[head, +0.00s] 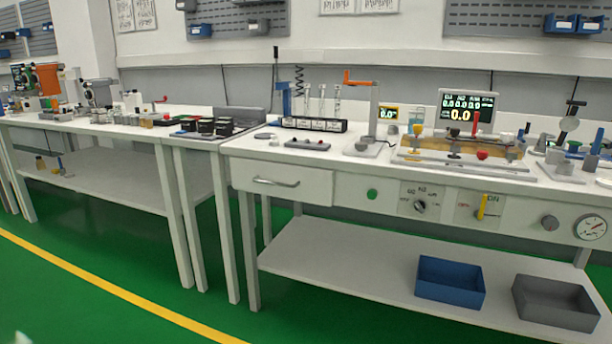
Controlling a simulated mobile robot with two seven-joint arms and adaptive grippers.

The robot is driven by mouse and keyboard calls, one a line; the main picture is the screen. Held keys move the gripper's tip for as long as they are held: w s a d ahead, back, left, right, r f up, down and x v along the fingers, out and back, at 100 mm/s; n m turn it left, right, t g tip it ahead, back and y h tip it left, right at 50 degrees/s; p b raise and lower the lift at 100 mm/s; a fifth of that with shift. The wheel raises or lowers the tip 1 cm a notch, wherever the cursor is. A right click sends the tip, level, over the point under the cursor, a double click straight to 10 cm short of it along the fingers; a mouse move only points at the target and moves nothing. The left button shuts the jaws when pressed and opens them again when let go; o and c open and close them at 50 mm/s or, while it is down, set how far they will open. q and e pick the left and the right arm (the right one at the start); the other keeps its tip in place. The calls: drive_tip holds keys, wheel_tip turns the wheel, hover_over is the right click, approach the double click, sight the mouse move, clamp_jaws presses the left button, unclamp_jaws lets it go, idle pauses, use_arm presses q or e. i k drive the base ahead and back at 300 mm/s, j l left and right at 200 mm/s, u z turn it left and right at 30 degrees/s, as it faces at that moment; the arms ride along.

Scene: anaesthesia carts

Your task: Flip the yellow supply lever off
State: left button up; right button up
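The yellow supply lever (482,207) stands on a small square plate (466,212) on the front panel of the right-hand bench. The lever points up, leaning slightly right. The word ON shows at its upper right, and small red lettering, too small to read surely, is at its left. Neither of my grippers can be made out in the head view. Only a small pale blurred shape shows at the bottom left corner, and I cannot tell what it is.
Left of the lever are a rotary selector (420,206) and a green button (372,194). Right are a grey knob (550,222) and a round gauge (590,227). A blue bin (450,284) and a grey bin (556,303) stand on the lower shelf. The green floor in front is clear.

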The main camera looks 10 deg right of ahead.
sight(479, 214)
drive_tip(key=z, duration=1.25)
